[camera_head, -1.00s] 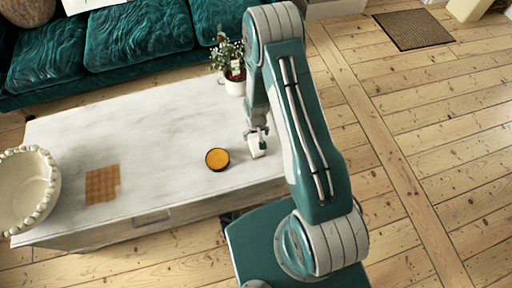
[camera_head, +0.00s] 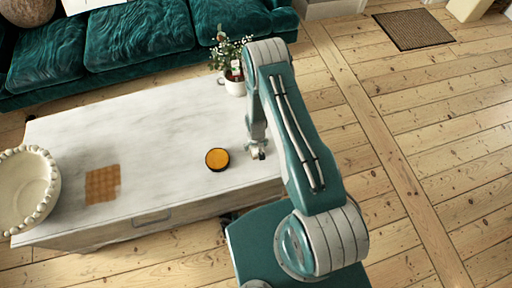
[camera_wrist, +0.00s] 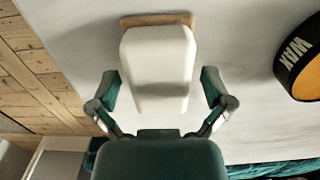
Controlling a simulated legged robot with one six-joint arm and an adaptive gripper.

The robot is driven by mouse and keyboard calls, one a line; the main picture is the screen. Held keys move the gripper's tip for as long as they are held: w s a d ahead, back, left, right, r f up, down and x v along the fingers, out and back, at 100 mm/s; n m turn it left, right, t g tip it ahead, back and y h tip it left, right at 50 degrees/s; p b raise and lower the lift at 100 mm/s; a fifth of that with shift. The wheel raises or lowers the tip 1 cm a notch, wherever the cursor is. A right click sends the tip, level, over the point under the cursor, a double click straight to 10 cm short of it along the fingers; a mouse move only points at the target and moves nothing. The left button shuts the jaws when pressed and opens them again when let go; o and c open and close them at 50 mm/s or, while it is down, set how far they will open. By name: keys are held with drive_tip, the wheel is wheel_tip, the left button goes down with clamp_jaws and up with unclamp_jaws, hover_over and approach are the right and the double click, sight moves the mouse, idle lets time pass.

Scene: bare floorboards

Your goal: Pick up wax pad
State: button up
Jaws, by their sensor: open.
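A white, rounded block with a tan edge, seemingly the wax pad (camera_wrist: 158,72), stands on the pale tabletop near its right end. In the wrist view it sits between the two fingers of my gripper (camera_wrist: 160,92), with a visible gap on either side. In the head view my gripper (camera_head: 257,147) is low over the table's right end and partly hides the pad. The gripper is open, with nothing clamped in it.
A round black tin with an orange top marked WAX (camera_wrist: 302,62) lies to the left of my gripper in the head view (camera_head: 217,159). A brown checked square (camera_head: 102,185), a beaded bowl (camera_head: 28,188) and a potted plant (camera_head: 234,84) are on the table (camera_head: 150,125). A green sofa (camera_head: 135,40) stands behind.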

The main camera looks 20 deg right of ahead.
drive_tip(key=c, duration=1.2)
drive_tip(key=shift+r, duration=0.3)
wheel_tip(320, 180, up, 3)
drive_tip(key=shift+s+f, duration=0.1)
drive_tip(key=shift+s, duration=0.05)
drive_tip(key=shift+s+r, duration=1.6)
drive_tip(key=shift+s, duration=0.7)
drive_tip(key=shift+s+r, duration=1.55)
drive_tip(key=shift+s, duration=0.7)
drive_tip(key=shift+s+r, duration=1.6)
drive_tip(key=shift+s, duration=0.7)
